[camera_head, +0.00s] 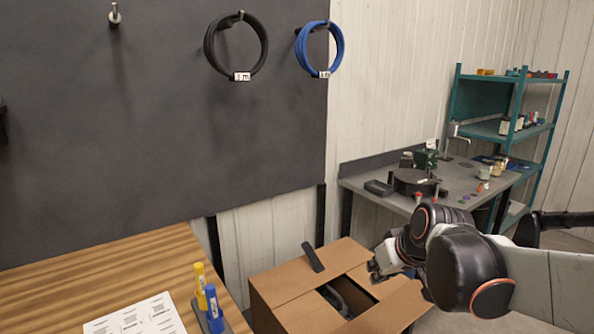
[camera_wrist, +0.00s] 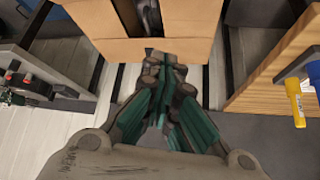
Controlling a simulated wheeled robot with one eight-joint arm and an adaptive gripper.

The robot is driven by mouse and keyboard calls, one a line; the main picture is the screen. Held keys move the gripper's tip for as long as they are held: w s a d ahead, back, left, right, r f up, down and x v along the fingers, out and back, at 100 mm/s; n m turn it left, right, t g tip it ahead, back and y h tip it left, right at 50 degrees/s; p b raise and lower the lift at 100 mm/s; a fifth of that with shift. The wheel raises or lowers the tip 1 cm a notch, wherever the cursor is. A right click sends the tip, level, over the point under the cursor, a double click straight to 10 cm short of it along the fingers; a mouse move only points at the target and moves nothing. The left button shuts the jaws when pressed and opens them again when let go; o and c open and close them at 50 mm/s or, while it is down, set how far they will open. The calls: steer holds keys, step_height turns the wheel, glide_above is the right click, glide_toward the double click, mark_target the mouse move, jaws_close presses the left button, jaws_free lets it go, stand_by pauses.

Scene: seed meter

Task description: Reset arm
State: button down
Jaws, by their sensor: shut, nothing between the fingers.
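My arm reaches in from the right in the head view, and my gripper (camera_head: 376,271) is above the right side of an open cardboard box (camera_head: 284,281). In the wrist view my gripper (camera_wrist: 166,62) points toward the box (camera_wrist: 100,20), with its fingers together and nothing visible between them. The dark contents of the box show only in part through the gap between its flaps. A small dark object (camera_head: 313,257) is at the box's back flap.
A wooden table (camera_head: 100,272) with a white label sheet (camera_head: 138,318), a yellow marker (camera_head: 201,287) and a blue marker (camera_head: 214,308) stands left. Black (camera_head: 208,50) and blue (camera_head: 340,45) cable coils hang on the dark panel. A grey workbench (camera_head: 398,203) and teal shelf (camera_head: 515,95) stand right.

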steer(key=s+d+m+h, duration=0.2)
steer(key=s, duration=1.8)
steer(key=shift+f+m, duration=0.4)
steer(key=shift+f, duration=0.05)
steer(key=shift+d, duration=0.15)
